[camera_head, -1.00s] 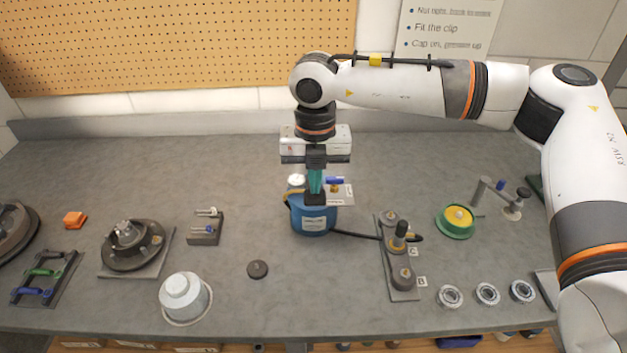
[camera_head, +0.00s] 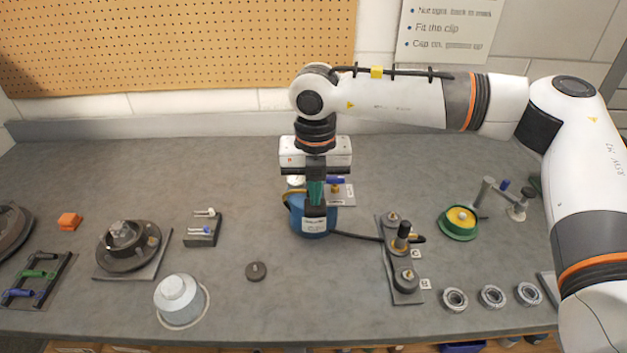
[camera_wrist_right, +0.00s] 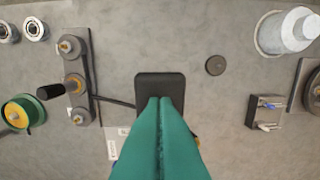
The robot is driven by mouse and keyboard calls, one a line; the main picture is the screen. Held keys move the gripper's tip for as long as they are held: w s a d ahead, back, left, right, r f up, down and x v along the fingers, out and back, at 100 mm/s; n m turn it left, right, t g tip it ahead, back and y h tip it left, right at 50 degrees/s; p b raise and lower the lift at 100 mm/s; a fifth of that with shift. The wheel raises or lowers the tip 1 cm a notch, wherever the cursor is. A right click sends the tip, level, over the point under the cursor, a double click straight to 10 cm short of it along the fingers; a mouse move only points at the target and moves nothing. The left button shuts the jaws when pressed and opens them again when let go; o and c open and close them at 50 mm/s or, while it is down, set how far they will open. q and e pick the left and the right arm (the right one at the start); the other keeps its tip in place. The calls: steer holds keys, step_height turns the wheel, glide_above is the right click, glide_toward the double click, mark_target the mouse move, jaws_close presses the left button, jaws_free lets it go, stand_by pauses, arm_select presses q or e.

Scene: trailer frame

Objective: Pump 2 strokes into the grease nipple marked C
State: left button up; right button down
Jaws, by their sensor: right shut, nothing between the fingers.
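A blue grease pump (camera_head: 314,226) stands mid-bench with a black pad (camera_wrist_right: 172,86) on top. My right gripper (camera_head: 315,196) points straight down over it. Its teal fingers (camera_wrist_right: 160,105) are shut, empty, with tips at the pad; they appear to touch it. A black hose (camera_head: 355,237) runs from the pump to a grey block (camera_head: 405,296) carrying several round nipple fittings. A black-handled coupler (camera_head: 402,236) stands at the middle fitting. White letter tags (camera_head: 416,254) lie beside the block, too small to read surely. My left gripper is not in view.
A green-and-yellow wheel (camera_head: 459,221) and several bearing rings (camera_head: 492,296) stand right of the block. A small black disc (camera_head: 256,271), a grey-white cylinder (camera_head: 178,293) and a dark hub (camera_head: 128,244) lie left. Bare bench surrounds the pump's left side.

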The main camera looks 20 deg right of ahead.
mark_target(315, 208)
steer(key=shift+s+f+b, duration=0.15)
steer(key=shift+f+b, duration=0.75)
steer(key=shift+f, duration=0.25)
steer(key=shift+f+b, duration=0.9)
steer(key=shift+f, duration=0.1)
steer(key=shift+r, duration=0.2)
step_height(315, 208, up, 12)
steer(key=p, duration=0.6)
steer(key=shift+w+d, duration=0.15)
steer(key=shift+w, duration=0.3)
steer(key=shift+f, duration=0.2)
